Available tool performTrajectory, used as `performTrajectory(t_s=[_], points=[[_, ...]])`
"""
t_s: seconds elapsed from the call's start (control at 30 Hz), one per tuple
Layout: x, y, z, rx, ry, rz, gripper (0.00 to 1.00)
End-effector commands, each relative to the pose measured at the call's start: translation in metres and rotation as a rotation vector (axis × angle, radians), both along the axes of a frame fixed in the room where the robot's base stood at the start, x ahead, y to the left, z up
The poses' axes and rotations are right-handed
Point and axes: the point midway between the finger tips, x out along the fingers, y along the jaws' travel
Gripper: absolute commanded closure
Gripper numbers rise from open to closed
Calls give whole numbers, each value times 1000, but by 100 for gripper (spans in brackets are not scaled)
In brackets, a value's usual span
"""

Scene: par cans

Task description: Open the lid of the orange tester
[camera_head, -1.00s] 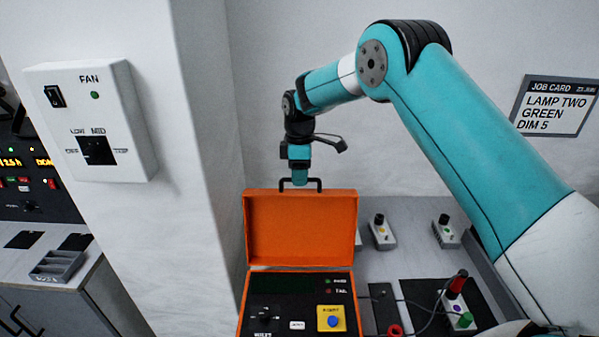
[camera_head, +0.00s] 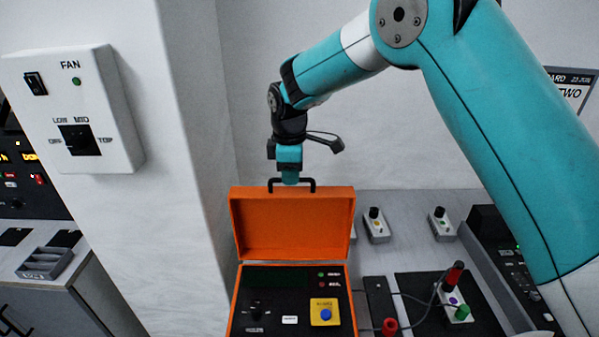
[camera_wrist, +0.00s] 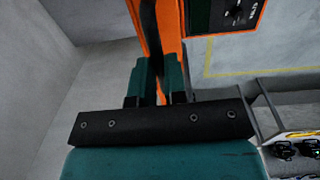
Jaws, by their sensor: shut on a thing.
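The orange tester (camera_head: 236,300) stands on the bench with its orange lid (camera_head: 292,225) raised upright at the back. Its black panel with a yellow-framed blue button (camera_head: 325,314), a knob and a dark display is exposed. My gripper (camera_head: 291,180) is at the black handle (camera_head: 307,184) on the lid's top edge and is shut on it. In the wrist view my gripper's two fingers (camera_wrist: 158,82) sit close together beside the orange lid edge (camera_wrist: 148,30).
Small boxes with black knobs (camera_head: 375,225) stand behind the tester to the right. A black pad with red and green plugs (camera_head: 455,285) and cables lies at right. A wall pillar with a fan switch box (camera_head: 75,110) stands close on the left.

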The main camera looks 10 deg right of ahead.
Motion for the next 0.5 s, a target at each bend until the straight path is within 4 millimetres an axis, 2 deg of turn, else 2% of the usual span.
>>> performTrajectory(t_s=[0.33, 0.37, 0.4, 0.43, 0.5], points=[[-2, 4, 1, 2, 0, 4, 100], [-2, 4, 1, 2, 0, 4, 81], [-2, 4, 1, 1, 0, 4, 72], [-2, 4, 1, 1, 0, 4, 65], [-2, 4, 1, 1, 1, 5, 62]])
